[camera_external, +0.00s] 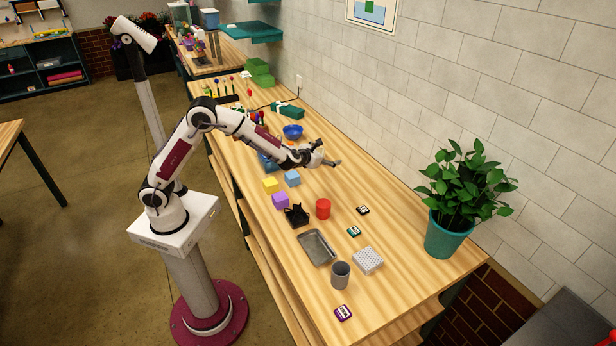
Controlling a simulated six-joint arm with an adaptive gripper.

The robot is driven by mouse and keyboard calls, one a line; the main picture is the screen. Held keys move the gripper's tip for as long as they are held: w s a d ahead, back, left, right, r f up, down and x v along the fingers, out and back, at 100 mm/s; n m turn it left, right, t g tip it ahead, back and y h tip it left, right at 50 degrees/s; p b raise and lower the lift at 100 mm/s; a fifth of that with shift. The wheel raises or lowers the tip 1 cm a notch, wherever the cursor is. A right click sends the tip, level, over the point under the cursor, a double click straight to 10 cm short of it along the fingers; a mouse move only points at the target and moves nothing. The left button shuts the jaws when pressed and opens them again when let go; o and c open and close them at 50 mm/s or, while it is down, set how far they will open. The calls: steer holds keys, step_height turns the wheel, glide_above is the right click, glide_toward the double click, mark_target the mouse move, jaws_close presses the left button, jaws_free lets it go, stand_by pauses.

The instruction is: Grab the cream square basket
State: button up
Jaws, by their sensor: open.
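A pale, square, perforated container (368,261) sits on the wooden table near its front end. It is the only thing in view that resembles a cream square basket, though it looks more whitish grey, and I cannot tell for sure. My gripper (331,161) is open above the table, well behind the pale container and apart from it. I see nothing between its fingers, though they are small in this view.
A potted plant (447,232) stands at the right edge.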

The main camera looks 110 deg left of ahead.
steer(key=s+a+f+n+g, duration=0.2)
steer(key=s+f, duration=0.1)
steer(key=s+a+f+n+g, duration=0.2)
steer(key=f+n, duration=0.1)
steer(key=s+a+f+n+g+y, duration=0.1)
steer(key=s+a+f+n, duration=0.2)
steer(key=shift+s+a+g, duration=0.1)
steer(key=shift+s+g, duration=0.25)
steer(key=shift+g, duration=0.05)
steer(key=shift+s+a+f+n, duration=0.15)
steer(key=shift+s+f+n, duration=0.15)
steer(key=shift+s+n, duration=0.1)
steer(key=shift+x, duration=1.25)
steer(key=shift+x, duration=2.6)
steer(key=shift+w, duration=0.1)
steer(key=shift+c, duration=0.3)
steer(key=c, duration=1.2)
